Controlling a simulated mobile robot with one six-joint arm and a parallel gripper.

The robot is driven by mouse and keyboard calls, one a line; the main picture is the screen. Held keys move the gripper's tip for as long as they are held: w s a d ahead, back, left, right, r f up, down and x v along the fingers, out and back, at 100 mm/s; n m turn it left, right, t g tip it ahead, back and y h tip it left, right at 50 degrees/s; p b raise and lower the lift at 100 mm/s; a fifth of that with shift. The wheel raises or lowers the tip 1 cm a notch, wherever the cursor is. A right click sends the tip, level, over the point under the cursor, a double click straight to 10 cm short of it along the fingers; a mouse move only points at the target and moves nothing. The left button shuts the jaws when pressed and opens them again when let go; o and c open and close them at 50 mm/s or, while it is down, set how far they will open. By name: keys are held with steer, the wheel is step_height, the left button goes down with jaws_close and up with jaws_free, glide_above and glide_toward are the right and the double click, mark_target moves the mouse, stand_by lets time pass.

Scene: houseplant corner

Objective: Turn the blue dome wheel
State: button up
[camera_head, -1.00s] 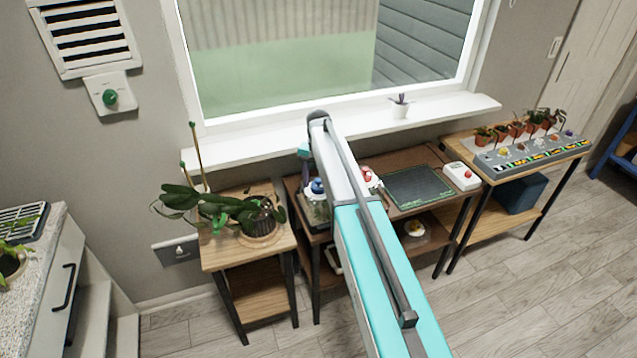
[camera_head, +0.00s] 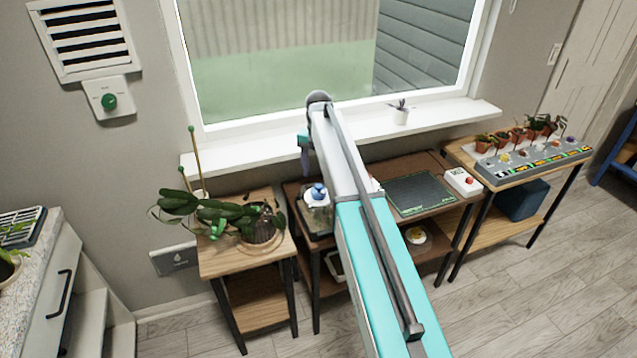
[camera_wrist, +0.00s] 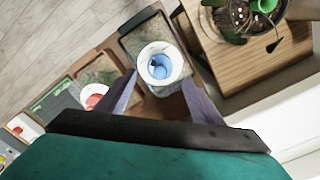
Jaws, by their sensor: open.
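The blue dome wheel (camera_head: 318,191) sits on top of a clear-sided box at the left end of the brown table. In the wrist view the blue wheel (camera_wrist: 159,67) shows from above, with a white ring around it. My gripper (camera_wrist: 160,85) is open. Its two purple-grey fingers point toward the wheel, one on each side of it in the picture, with no visible contact. In the head view my gripper (camera_head: 305,158) is partly hidden by my arm and appears above the wheel.
A red wheel (camera_wrist: 95,97) on a similar unit stands beside the blue one. A plant stand (camera_head: 225,262) with a trailing plant is to the left. A green cutting mat (camera_head: 418,192) and a white box with a red button (camera_head: 463,182) lie to the right. The window sill (camera_head: 250,155) runs behind.

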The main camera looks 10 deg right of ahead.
step_height(320, 180, up, 7)
steer(key=b, duration=0.1)
steer(key=shift+f, duration=0.15)
stand_by(0.5)
